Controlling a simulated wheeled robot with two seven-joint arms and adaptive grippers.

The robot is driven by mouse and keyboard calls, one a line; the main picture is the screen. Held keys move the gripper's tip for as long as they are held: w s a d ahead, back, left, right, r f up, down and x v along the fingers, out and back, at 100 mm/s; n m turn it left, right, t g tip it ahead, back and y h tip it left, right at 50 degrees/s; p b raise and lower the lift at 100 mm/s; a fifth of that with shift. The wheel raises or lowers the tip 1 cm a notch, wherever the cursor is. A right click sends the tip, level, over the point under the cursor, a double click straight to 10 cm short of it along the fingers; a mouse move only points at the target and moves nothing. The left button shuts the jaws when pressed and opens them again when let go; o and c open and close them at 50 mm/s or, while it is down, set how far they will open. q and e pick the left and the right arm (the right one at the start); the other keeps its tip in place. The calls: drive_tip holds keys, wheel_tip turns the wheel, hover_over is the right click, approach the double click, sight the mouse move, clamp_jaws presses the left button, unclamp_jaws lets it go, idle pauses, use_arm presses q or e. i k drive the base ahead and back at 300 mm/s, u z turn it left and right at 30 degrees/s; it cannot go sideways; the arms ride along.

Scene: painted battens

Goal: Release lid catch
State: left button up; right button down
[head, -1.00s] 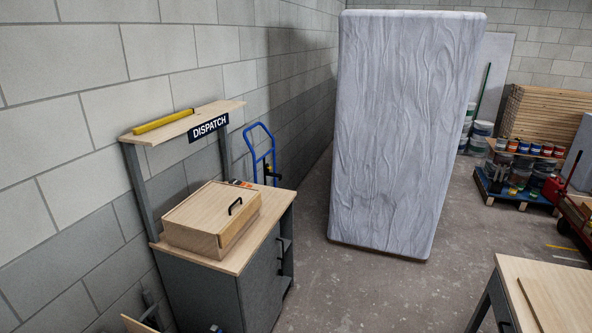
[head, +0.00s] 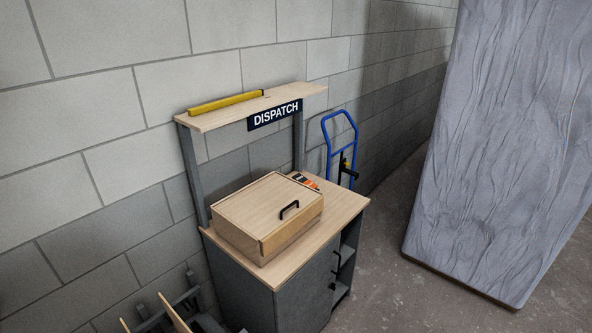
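A wooden box with a flat lid (head: 262,208) sits on the dispatch bench. The lid is down and has a black handle (head: 289,209) near its right side. The box's front wall (head: 292,236) faces the lower right. I cannot make out a lid catch at this distance. Neither of my grippers is in the head view.
The bench top (head: 340,203) carries small orange and black items (head: 305,181) behind the box. A shelf (head: 300,93) above holds a yellow bar (head: 225,103). A blue hand truck (head: 340,140) stands behind. A tall wrapped slab (head: 500,150) stands right; floor between is clear.

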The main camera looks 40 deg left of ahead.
sight(298, 176)
drive_tip(key=u, duration=0.6)
drive_tip(key=i, duration=0.7)
drive_tip(key=u, duration=1.05)
drive_tip(key=i, duration=0.3)
drive_tip(key=u, duration=0.4)
